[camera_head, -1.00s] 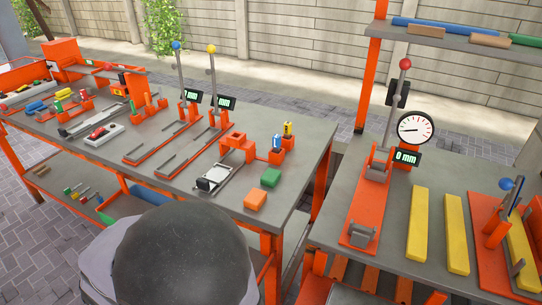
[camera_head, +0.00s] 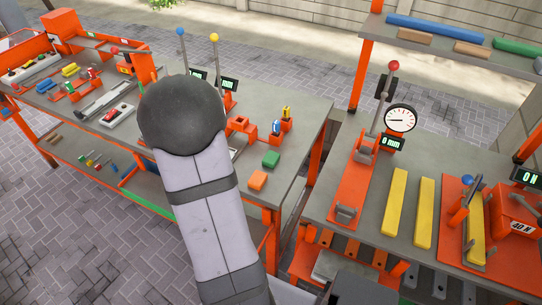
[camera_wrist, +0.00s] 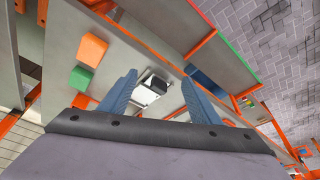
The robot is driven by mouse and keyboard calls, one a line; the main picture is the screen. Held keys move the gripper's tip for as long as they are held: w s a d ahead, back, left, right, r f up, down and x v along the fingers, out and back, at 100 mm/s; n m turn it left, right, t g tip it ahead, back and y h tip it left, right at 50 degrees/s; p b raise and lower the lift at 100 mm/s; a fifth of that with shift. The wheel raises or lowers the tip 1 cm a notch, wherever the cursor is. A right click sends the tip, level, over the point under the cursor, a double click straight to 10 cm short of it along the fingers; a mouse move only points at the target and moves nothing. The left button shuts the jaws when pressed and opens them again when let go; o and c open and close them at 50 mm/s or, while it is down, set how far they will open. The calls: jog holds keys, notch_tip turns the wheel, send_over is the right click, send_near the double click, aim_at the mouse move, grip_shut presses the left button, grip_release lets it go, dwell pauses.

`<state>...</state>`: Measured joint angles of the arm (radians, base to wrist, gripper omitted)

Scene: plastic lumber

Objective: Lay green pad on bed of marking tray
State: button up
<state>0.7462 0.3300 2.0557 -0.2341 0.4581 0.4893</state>
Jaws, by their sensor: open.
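The green pad (camera_head: 271,159) lies flat on the left bench near its right end, just behind an orange pad (camera_head: 258,180). In the wrist view the green pad (camera_wrist: 80,78) is left of my gripper (camera_wrist: 160,85), apart from it. My gripper's two blue-grey fingers are spread wide and hold nothing. What appears to be the marking tray (camera_wrist: 148,93), with a white bed and a dark part, shows below and between the fingers. In the head view my arm hides most of the tray and all of my gripper.
An orange fixture (camera_head: 240,126) and small blue and yellow upright pieces (camera_head: 281,122) stand behind the pads. Tall levers (camera_head: 216,70) rise at the back of the bench. A separate right bench (camera_head: 350,230) carries yellow bars (camera_head: 396,203) and a dial gauge (camera_head: 400,119).

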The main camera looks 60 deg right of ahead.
aim_at(271, 157)
jog(key=shift+s+d+f+m+g+h+p, duration=0.25)
jog(key=shift+s+d+m, duration=0.75)
jog(key=shift+s+d, duration=1.4)
jog(key=shift+s+d+f+m+g+h, duration=0.1)
jog(key=shift+s+d+f+m+g, duration=0.25)
jog(key=shift+s+d+m, duration=1.9)
jog(key=shift+s+d+f+n+g+h+p, duration=0.25)
jog(key=shift+s+d, duration=1.1)
jog(key=shift+d, duration=2.3)
jog(key=shift+w+a+p+x, duration=0.15)
jog(key=shift+p+x, duration=0.25)
jog(key=shift+x, duration=0.45)
jog(key=shift+w+a+p+x, duration=0.1)
jog(key=shift+p+x, duration=0.3)
jog(key=shift+x, duration=1.5)
jog(key=c, duration=1.2)
